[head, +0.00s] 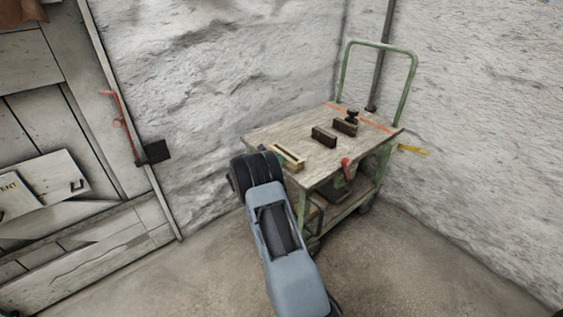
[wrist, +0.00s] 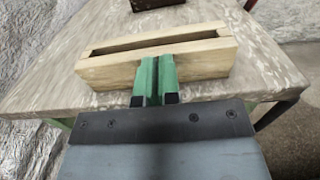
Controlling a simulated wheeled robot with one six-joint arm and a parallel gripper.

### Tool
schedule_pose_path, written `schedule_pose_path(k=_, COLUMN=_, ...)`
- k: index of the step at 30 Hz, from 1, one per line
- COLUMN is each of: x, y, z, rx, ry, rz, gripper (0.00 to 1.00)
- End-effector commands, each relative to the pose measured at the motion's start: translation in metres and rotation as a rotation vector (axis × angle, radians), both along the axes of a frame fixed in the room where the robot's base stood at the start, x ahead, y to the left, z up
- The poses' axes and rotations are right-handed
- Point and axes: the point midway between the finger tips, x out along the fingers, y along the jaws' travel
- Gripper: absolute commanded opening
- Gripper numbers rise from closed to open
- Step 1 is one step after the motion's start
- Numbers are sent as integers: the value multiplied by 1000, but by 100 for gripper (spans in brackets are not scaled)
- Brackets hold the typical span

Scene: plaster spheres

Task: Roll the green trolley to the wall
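The green trolley (head: 285,130) stands in the corner, close to the rough white walls. It has a worn wooden top, a lower shelf and a green push handle at the far end. My arm reaches to its near left edge in the head view, where my fingertips are hidden. In the wrist view my gripper (wrist: 157,78) has its two green fingers together, with nothing seen between them. The fingertips are at the near side of a pale slotted wooden block (wrist: 205,58) on the trolley top; I cannot tell whether they touch it.
Dark blocks (head: 324,136) and a red-handled clamp (head: 346,166) are on the trolley. A yellow piece (head: 413,150) sticks out at its right. A plank door (head: 60,130) with a red handle (head: 118,122) is at left. The floor (head: 420,270) in front is clear.

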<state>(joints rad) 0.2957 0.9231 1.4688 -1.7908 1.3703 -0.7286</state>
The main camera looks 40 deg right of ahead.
Motion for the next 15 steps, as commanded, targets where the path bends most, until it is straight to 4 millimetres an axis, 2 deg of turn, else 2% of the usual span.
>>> schedule_pose_path(k=8, x=-3, y=-9, z=1, rx=-1, ry=-2, rz=-10, gripper=0)
schedule_pose_path(k=15, x=-4, y=-8, z=2, rx=-2, ry=-3, rz=-13, gripper=0)
